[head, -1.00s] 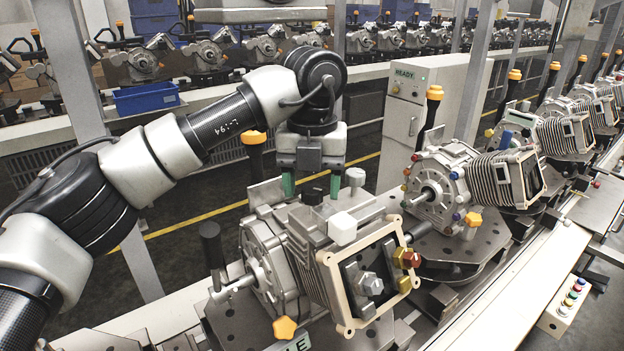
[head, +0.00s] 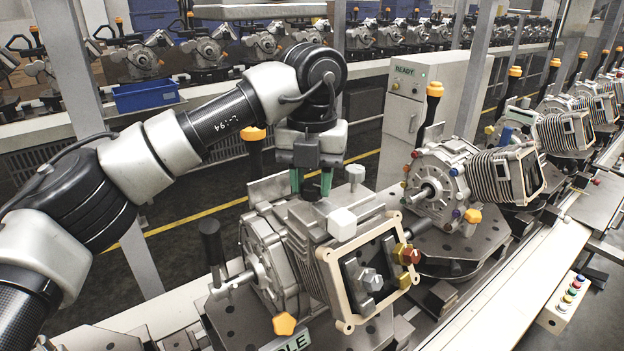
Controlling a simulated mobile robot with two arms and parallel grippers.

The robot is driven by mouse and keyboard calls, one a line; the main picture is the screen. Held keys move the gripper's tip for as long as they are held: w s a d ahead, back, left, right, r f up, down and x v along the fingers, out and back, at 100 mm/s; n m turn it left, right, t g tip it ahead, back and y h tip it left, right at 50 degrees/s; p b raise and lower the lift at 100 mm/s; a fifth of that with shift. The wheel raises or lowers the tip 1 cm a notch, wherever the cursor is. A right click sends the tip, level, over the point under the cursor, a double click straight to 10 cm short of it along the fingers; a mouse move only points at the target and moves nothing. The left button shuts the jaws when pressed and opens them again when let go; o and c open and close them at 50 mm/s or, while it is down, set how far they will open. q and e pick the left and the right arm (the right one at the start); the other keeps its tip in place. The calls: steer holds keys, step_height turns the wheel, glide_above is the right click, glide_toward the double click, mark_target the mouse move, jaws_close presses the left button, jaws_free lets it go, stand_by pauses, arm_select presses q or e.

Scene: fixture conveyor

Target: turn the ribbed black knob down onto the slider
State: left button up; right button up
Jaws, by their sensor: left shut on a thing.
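The ribbed black knob (head: 312,191) sits on top of the nearest grey finned housing (head: 300,232), toward its back edge. My left gripper (head: 312,184) points straight down over it. Its two green fingertips are shut on the knob, one on each side. The fingers partly cover the knob, and its ribs are too small to make out. I cannot pick out the slider; what lies right under the knob is hidden. My right gripper is not in view.
A black upright handle (head: 211,243) is at the left. An orange-topped post (head: 253,143) stands behind. A second housing (head: 440,185) is to the right.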

arm_select(q)
steer(key=m, duration=0.6)
steer(key=shift+r, duration=0.1)
steer(key=m, duration=0.5)
steer(key=shift+r, duration=0.1)
steer(key=m+p, duration=0.1)
steer(key=m, duration=0.4)
steer(key=shift+r+m, duration=0.1)
steer(key=shift+m, duration=0.3)
steer(key=m, duration=0.5)
steer(key=shift+m+p, duration=0.3)
steer(key=shift+m, duration=0.1)
steer(key=o, duration=0.7)
steer(key=shift+o, duration=1.1)
steer(key=shift+f, duration=0.2)
